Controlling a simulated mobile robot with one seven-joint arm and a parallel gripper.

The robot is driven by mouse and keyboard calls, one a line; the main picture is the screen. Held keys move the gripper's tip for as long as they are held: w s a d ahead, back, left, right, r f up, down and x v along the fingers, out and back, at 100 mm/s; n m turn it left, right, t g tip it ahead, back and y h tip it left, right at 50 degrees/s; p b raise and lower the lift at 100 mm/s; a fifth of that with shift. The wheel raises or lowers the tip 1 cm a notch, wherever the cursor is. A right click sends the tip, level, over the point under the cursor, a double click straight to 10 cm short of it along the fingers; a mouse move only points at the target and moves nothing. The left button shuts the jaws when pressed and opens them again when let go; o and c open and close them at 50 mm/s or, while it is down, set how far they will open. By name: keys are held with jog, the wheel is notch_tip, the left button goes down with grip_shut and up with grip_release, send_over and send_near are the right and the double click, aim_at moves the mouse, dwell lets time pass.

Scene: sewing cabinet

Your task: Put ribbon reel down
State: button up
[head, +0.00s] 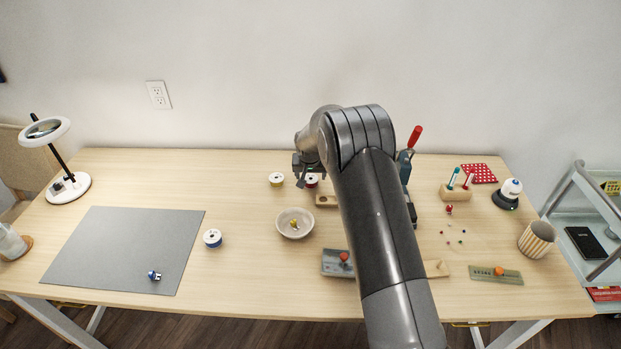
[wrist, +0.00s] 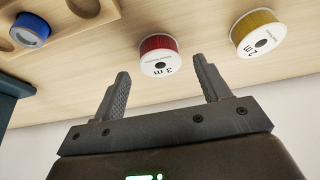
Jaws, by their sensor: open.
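My gripper (head: 306,178) is open and empty at the back of the table, beside the red ribbon reel. In the wrist view the fingertips (wrist: 163,72) are spread, with the red reel (wrist: 160,56), marked "3 m", standing on the table just beyond the gap between them. The red reel also shows in the head view (head: 312,181), partly behind the gripper. A yellow reel (wrist: 257,34), marked "2 m", stands beside it and shows in the head view (head: 276,179). A blue-edged white reel (head: 212,238) stands alone by the grey mat.
A wooden holder (wrist: 70,15) with round hollows lies close by, with a blue round item (wrist: 31,30) in one hollow. A bowl (head: 295,223) stands in front of the reels. The grey mat (head: 120,245) lies left. My arm hides part of the table's middle.

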jog(key=v, duration=0.9)
jog(key=shift+r, duration=0.25)
jog(key=s+d+r, duration=0.6)
jog(key=s+r, duration=0.3)
jog(key=r, duration=0.1)
jog(key=s+d+r, duration=0.6)
jog(key=s+r, duration=0.4)
jog(key=s+d, duration=0.3)
jog(key=s, duration=1)
jog(key=s+d+t, duration=0.1)
jog(key=s+d, duration=0.2)
jog(key=s, duration=1)
jog(key=shift+s+r, duration=0.25)
jog(key=shift+r, duration=0.2)
jog(key=shift+o, duration=0.5)
jog(key=shift+w, duration=0.1)
